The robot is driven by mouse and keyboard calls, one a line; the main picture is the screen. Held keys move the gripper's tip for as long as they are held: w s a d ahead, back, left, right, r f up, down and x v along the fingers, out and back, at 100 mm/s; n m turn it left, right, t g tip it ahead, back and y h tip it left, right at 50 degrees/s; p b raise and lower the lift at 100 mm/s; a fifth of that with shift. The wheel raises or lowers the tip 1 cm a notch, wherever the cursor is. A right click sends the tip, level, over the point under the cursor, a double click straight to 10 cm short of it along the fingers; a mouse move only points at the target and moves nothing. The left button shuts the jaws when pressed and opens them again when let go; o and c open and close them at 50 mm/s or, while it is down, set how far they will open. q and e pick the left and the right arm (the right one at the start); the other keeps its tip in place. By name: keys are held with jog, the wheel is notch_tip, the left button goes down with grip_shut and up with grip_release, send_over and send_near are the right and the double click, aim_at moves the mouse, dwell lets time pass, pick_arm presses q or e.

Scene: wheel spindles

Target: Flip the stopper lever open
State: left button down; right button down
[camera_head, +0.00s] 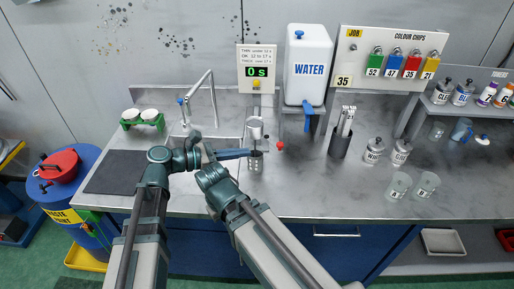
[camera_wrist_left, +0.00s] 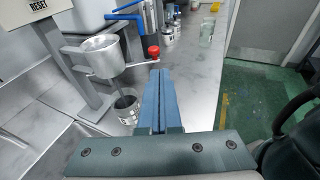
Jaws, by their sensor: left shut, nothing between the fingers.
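The stopper lever is a thin rod with a red ball end (camera_head: 280,146), sticking out to the right below the metal funnel cup (camera_head: 255,128). In the left wrist view the red ball (camera_wrist_left: 153,52) shows just beyond the fingertips, and the grey cup (camera_wrist_left: 101,55) is to its left. My left gripper (camera_head: 246,153) is shut and empty, its blue fingers close to the lever in the picture; I cannot tell whether they touch. It also fills the middle of the left wrist view (camera_wrist_left: 160,72). My right arm shows, but its gripper cannot be made out.
A small labelled beaker (camera_wrist_left: 127,108) stands under the cup. The sink tap (camera_head: 203,85) is left of the cup. The timer (camera_head: 257,68) reads 0 s behind it. The water tank (camera_head: 307,65) has a blue lever to the right. The dark tool holder (camera_head: 339,143) stands farther right.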

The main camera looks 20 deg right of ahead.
pick_arm(q)
jog(key=v, duration=0.5)
jog(key=shift+a+r+p, duration=0.1)
jog(key=shift+a+p, duration=0.2)
jog(key=shift+p, duration=0.1)
